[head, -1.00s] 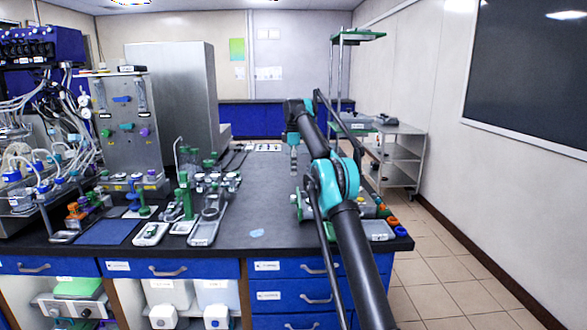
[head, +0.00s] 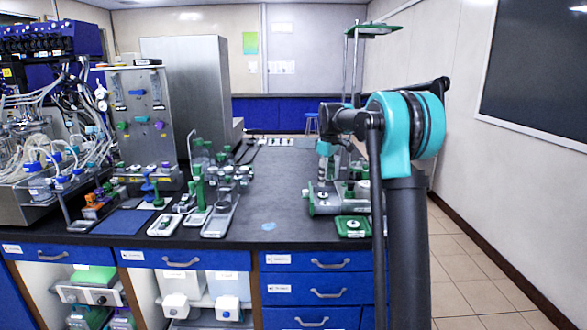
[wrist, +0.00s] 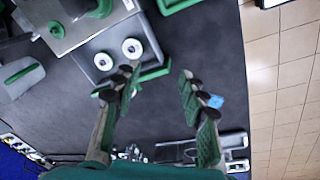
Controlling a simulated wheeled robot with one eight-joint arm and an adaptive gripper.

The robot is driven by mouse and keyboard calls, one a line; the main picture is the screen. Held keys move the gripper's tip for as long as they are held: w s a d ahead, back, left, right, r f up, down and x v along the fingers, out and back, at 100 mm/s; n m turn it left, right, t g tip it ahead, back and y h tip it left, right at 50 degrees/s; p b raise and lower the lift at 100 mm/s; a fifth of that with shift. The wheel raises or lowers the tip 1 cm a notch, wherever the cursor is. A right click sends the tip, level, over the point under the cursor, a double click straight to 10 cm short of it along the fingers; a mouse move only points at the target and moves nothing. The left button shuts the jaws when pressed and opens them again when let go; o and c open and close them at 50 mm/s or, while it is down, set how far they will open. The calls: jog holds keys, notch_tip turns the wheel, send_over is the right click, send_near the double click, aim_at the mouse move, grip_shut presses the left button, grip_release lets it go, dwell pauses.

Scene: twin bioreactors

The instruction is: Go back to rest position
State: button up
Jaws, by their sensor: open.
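My gripper (wrist: 158,84) is open, with its two green-padded fingers well apart and nothing between them. In the head view it (head: 327,168) points down over the right part of the dark bench top (head: 275,185). My arm is folded, with its teal elbow raised at the right. In the wrist view the fingers are above the bench, beside a grey tray (wrist: 93,75) with two white round pieces. A grey device with green parts (head: 322,203) is near my gripper in the head view; my arm hides part of the area behind it.
A green tray (head: 353,235) sits at the bench's front right. Small holders with green clamps (head: 198,195) stand left of centre. A tall steel cabinet (head: 185,90) and tubing-covered equipment (head: 45,150) are farther left. Tiled floor (head: 465,270) is clear at right.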

jog(key=s+d+f+m+t, duration=0.1)
jog(key=s+f, duration=0.6)
jog(key=s, duration=0.7)
jog(key=s+d+f+m, duration=0.3)
jog(key=s+f+m, duration=0.3)
jog(key=s, duration=0.8)
jog(key=s+d+f+m+t, duration=0.1)
jog(key=s+d+f+m, duration=0.1)
jog(key=s+f, duration=0.6)
jog(key=s+m, duration=0.1)
jog(key=s, duration=0.6)
jog(key=shift+d+f+m+t, duration=0.25)
jog(key=shift+d+m+t, duration=0.05)
jog(key=shift+d+m, duration=0.1)
jog(key=shift+w, duration=0.1)
